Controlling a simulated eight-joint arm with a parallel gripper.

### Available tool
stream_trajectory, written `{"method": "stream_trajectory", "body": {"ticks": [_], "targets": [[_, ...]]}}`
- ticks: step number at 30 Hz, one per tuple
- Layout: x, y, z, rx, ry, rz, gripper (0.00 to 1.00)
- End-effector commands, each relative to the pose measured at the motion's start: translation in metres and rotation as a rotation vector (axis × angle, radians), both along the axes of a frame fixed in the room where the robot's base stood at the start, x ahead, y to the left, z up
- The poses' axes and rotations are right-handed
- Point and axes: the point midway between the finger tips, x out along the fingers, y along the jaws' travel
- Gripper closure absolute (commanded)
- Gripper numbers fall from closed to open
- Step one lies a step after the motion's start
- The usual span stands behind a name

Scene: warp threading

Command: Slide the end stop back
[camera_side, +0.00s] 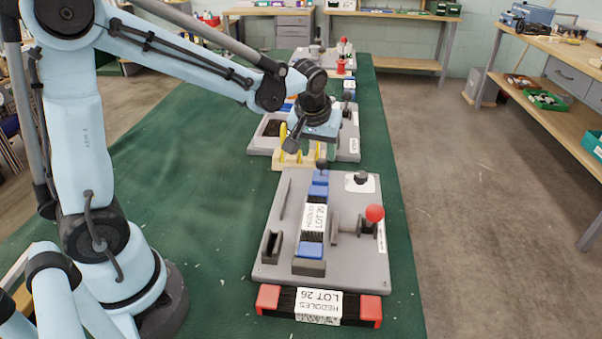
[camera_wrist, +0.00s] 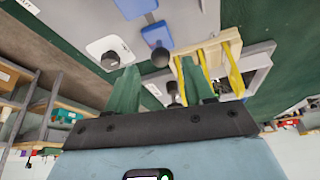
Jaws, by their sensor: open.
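A grey plate (camera_side: 345,235) on the green table carries a row of blue blocks (camera_side: 319,190) with a white label across it. A small dark ball knob (camera_side: 321,164) stands at the far end of this row, where the end stop seems to be. In the wrist view the dark ball (camera_wrist: 160,57) lies beyond and between the fingertips, apart from them. A dark block (camera_side: 308,267) closes the near end of the row. My gripper (camera_wrist: 160,88) has two green fingers, open and empty. In the side view it hangs above the far end of the plate, its fingers hard to see.
A cream rack with yellow pieces (camera_side: 300,157) stands just behind the plate, close to my gripper. A red ball lever (camera_side: 375,213) rises at the plate's right. A dark knob on a white patch (camera_side: 360,178) sits nearby. A heddle box (camera_side: 318,306) lies in front.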

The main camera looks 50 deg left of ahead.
Motion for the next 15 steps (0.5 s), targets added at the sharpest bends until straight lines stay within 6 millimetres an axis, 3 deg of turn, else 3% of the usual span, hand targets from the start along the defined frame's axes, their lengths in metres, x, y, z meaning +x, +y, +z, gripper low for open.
{"method": "stream_trajectory", "body": {"ticks": [6, 15], "targets": [[-0.011, -0.007, 0.03, 0.001, 0.001, 0.0, 0.48], [-0.015, -0.01, 0.044, 0.002, 0.001, 0.001, 0.48]]}}
